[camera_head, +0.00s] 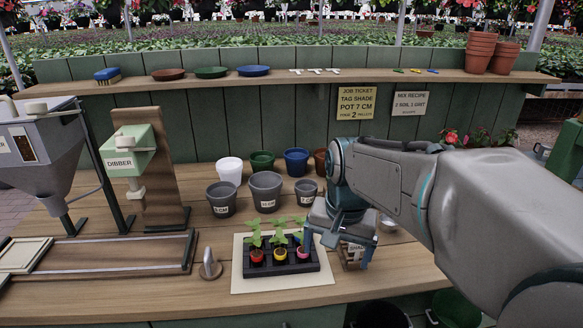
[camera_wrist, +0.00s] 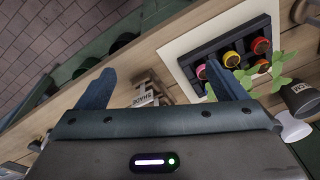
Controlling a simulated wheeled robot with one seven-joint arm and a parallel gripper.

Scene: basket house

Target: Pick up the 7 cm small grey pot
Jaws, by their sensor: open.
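Three grey labelled pots stand upright on the wooden bench in the head view: a left one (camera_head: 221,199), a larger middle one (camera_head: 265,188) and the smallest (camera_head: 306,191) at the right. The small print on their labels is hard to read. My gripper (camera_head: 335,252) is open, in front of and to the right of the smallest pot, apart from it. In the wrist view my gripper (camera_wrist: 158,75) has its fingers spread, with a small box marked SHADE (camera_wrist: 145,97) below and between them. One grey pot (camera_wrist: 301,97) shows at that view's right edge; I cannot tell which.
A black tray with seedlings (camera_head: 280,270) lies on a pale mat (camera_head: 238,283) left of my gripper. White (camera_head: 229,169), green (camera_head: 262,160) and blue (camera_head: 296,161) pots stand behind the grey ones. A green dibber (camera_head: 128,152) stands left. My arm covers the bench's right side.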

